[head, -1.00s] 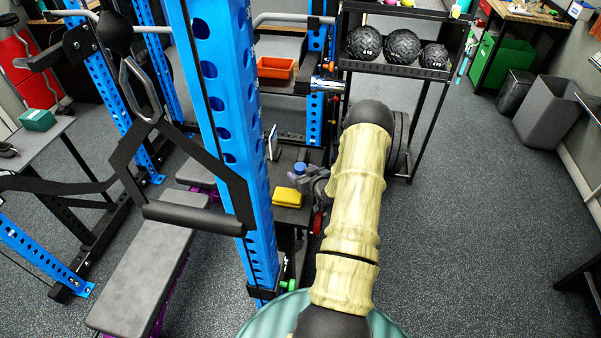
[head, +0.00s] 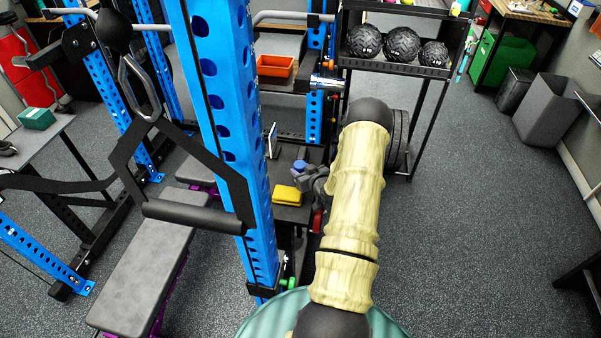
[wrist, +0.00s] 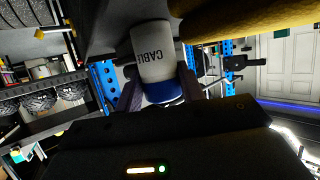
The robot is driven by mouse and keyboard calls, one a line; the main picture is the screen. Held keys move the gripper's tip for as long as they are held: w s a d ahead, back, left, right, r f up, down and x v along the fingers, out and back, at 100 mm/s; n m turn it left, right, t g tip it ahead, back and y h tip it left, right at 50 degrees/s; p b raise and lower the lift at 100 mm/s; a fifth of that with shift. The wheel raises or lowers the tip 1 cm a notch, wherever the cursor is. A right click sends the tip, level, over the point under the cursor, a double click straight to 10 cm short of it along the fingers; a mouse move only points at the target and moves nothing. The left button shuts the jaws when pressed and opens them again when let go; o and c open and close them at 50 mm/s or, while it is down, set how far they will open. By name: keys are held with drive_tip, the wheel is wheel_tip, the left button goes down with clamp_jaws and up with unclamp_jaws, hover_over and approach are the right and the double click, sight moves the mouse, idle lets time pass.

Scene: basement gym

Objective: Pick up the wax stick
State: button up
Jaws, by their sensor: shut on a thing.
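The wax stick (wrist: 153,62) is a white cylinder with dark "CABLE" lettering and a blue end, seen in the wrist view. My gripper (wrist: 160,88) is shut on it, with a dark finger on each side. In the head view, the blue end of the wax stick (head: 299,166) shows at the fingers of my gripper (head: 308,174), above a small dark shelf (head: 290,213) beside the blue rack post. My arm hides part of the gripper there. I cannot tell whether the stick still touches the shelf.
A yellow block (head: 287,195) lies on the shelf close to my gripper. The blue rack post (head: 228,130) stands just left, with a black strap handle (head: 190,217) hanging from it. A ball rack (head: 395,72) stands behind. Open floor (head: 470,220) lies to the right.

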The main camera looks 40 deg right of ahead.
sight(302, 168)
drive_tip(key=shift+r+b, duration=1.3)
drive_tip(key=shift+r, duration=3.7)
drive_tip(key=shift+s+d, duration=0.1)
drive_tip(key=shift+s, duration=0.05)
